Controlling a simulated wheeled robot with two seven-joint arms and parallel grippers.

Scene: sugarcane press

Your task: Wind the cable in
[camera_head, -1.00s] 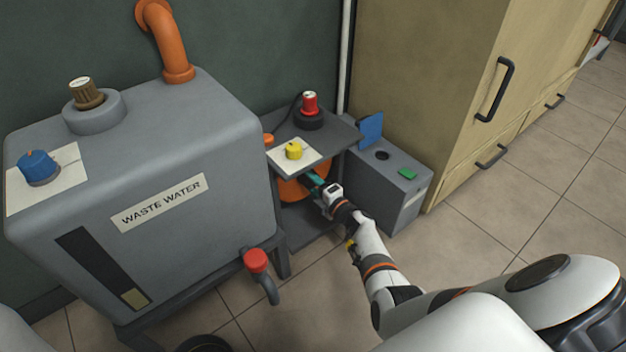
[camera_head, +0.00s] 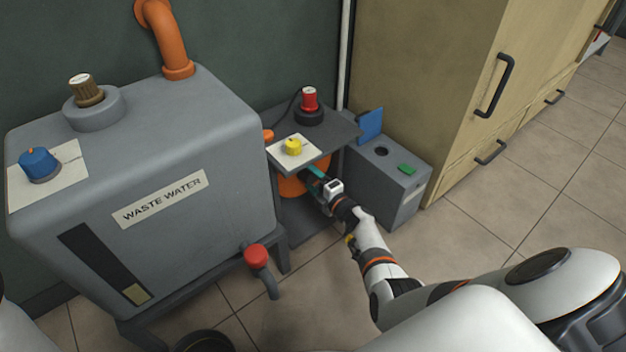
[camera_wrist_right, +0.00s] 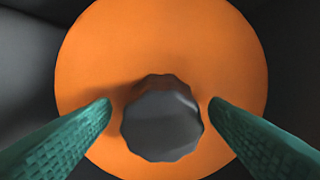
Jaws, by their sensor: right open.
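An orange cable reel (camera_head: 291,186) sits under the small grey shelf; my right gripper and the shelf hide part of it. In the right wrist view the reel's round orange face (camera_wrist_right: 160,45) fills the middle, with a dark many-sided knob (camera_wrist_right: 161,120) at its centre. My right gripper (camera_head: 314,176) reaches in under the shelf. Its green fingers (camera_wrist_right: 159,104) are open, one on each side of the knob, with small gaps to it. No loose cable shows at the reel. My left gripper is not in view.
The grey shelf (camera_head: 345,133) carries a yellow knob (camera_head: 293,147) and a red-topped plug or knob (camera_head: 309,100) with a dark cord. The waste water tank (camera_head: 235,150) stands close on the left, a grey box (camera_head: 392,175) on the right.

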